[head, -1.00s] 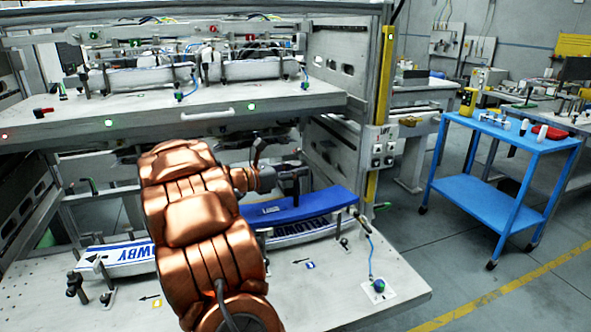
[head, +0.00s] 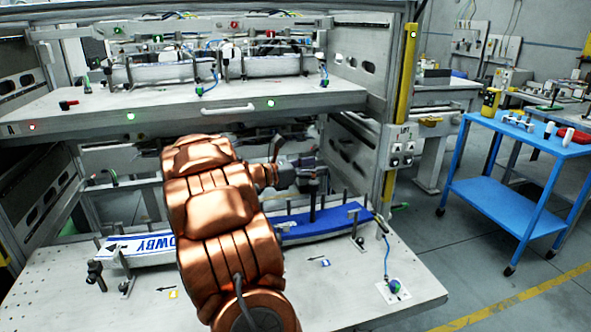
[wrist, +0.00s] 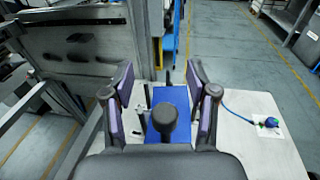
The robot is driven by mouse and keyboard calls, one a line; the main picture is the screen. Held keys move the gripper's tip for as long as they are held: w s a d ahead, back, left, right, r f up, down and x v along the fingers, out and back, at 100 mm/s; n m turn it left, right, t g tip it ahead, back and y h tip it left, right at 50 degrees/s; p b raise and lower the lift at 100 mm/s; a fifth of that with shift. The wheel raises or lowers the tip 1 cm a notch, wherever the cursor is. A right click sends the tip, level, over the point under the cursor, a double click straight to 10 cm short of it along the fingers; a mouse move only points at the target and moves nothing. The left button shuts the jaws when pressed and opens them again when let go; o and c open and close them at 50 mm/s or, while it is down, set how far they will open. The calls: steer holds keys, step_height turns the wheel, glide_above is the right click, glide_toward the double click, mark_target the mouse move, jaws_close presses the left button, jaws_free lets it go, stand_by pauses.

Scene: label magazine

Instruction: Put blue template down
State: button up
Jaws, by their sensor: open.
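The blue template (head: 330,219) lies along the right half of the lower shelf's fixture, over the white label strip, partly hidden behind my copper-coloured arm. In the wrist view the blue template (wrist: 178,108) lies below and between the fingers. My gripper (wrist: 160,103) is open, with a finger to each side of the template and a gap showing. In the head view my gripper (head: 312,200) is above the template and partly hidden by my arm.
The lower shelf (head: 350,290) has clear room at its front. The upper shelf (head: 160,103) with its fixture hangs over the arm. A yellow-edged post (head: 401,110) stands at the right. A blue cart (head: 515,195) is farther right. A blue cable (head: 387,260) ends at the shelf's right corner.

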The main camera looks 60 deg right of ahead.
steer(key=b+v, duration=0.3)
steer(key=v, duration=0.9)
steer(key=shift+r, duration=0.1)
